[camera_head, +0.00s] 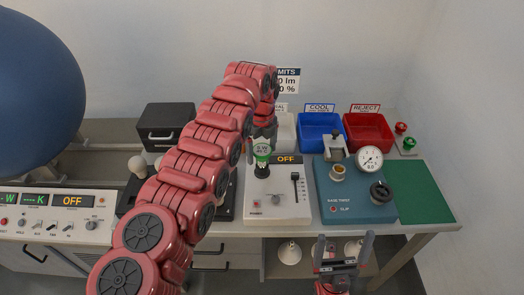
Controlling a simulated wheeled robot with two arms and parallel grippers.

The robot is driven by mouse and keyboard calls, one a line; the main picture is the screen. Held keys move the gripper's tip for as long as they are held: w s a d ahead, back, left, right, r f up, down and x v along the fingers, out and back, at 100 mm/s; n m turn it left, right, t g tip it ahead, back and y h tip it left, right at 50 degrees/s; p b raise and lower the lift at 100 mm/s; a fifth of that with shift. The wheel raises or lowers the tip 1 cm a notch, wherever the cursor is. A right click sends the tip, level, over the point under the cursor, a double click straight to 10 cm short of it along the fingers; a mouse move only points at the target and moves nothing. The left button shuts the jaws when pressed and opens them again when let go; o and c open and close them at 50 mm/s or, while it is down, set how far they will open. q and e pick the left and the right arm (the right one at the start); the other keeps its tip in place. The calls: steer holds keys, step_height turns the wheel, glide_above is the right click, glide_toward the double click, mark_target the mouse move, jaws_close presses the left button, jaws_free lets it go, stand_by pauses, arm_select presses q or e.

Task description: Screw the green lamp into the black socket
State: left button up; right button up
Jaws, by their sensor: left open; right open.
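A lamp with a green collar and a pale marked top (262,149) stands upright on the white tester box (287,208). A dark socket (262,171) shows just below it; whether the lamp is fully seated in it cannot be told. My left gripper (262,143) is open, pointing down at the lamp from above, with its fingers close around the top; contact is unclear. My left arm hides part of the bench behind it. My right gripper (341,249) is open and empty, in front of the bench's front edge, far from the lamp.
The tester's display (286,159) reads OFF. A blue unit (355,205) with a gauge (369,159) stands to its right. Behind are blue (320,130) and red (369,131) bins. Small red and green domes (405,136) sit at right. The green mat (424,190) is clear.

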arm_select(q)
steer(key=n, duration=0.2)
steer(key=n+b, duration=0.1)
steer(key=n, duration=0.1)
steer(key=n+b, duration=0.1)
steer(key=shift+f+n, duration=0.3)
steer(key=shift+n, duration=0.1)
steer(key=n+b, duration=0.2)
steer(key=n, duration=0.3)
steer(key=shift+s, duration=0.1)
steer(key=n+b, duration=0.1)
steer(key=n, duration=0.5)
steer(key=shift+r, duration=0.1)
steer(key=n, duration=0.4)
steer(key=shift+a+r+b, duration=0.1)
steer(key=shift+r+b, duration=0.05)
steer(key=shift+b, duration=0.15)
